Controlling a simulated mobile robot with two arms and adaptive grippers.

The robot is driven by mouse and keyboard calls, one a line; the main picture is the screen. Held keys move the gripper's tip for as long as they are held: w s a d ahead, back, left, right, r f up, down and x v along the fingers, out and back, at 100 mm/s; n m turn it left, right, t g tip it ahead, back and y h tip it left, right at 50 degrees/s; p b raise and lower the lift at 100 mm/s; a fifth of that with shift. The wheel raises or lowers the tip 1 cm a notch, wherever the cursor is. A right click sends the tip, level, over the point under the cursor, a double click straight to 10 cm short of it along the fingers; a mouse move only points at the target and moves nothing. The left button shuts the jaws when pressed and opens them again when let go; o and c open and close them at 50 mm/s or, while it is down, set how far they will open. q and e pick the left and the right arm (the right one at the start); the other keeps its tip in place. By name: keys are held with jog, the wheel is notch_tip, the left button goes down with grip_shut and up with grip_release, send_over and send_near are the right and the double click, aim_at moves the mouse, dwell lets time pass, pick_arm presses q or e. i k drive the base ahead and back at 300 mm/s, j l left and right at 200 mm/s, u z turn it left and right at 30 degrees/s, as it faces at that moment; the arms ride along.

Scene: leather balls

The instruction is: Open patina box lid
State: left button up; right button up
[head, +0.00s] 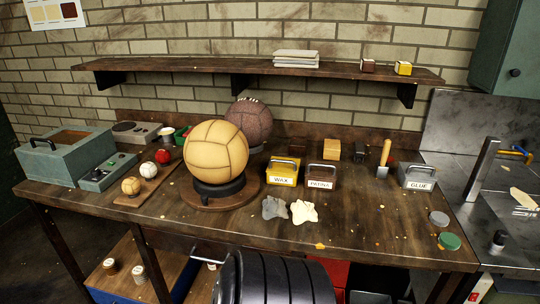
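The patina box (321,176) is a small dark brown box with a white PATINA label on its front. It stands on the wooden workbench (370,225), right of the middle. A metal handle arches over its top, and its lid looks closed. Neither of my grippers is in view.
The yellow WAX box (282,173) stands close to its left; the grey GLUE box (417,177) is further right. A large tan ball (216,152) sits on a black stand to the left. Crumpled cloths (303,211) lie in front. A shelf (200,68) hangs above.

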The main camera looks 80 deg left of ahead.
aim_at(314, 169)
jog(key=u, duration=2.55)
jog(key=l+u, duration=0.2)
jog(key=i+l+u, duration=0.25)
jog(key=k+l, duration=0.05)
jog(key=k, duration=0.05)
